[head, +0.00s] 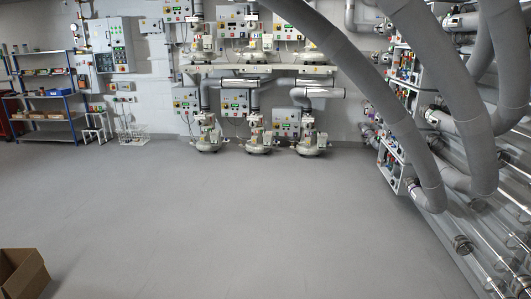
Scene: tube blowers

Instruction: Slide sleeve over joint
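Several clear tubes (490,257) run low along the right side. Metal ring-like collars (463,244) sit around some of them, and another collar (478,205) shows higher up. Thick grey hoses (410,128) arch down from above towards these tubes. I cannot tell which collar is the sleeve or which junction is the joint. Neither of my grippers is in view.
Blower units (257,137) and control boxes line the back wall. A blue shelf rack (52,133) and white wire stands (132,132) are at the back left. An open cardboard box (22,272) is at the lower left. The middle floor is clear.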

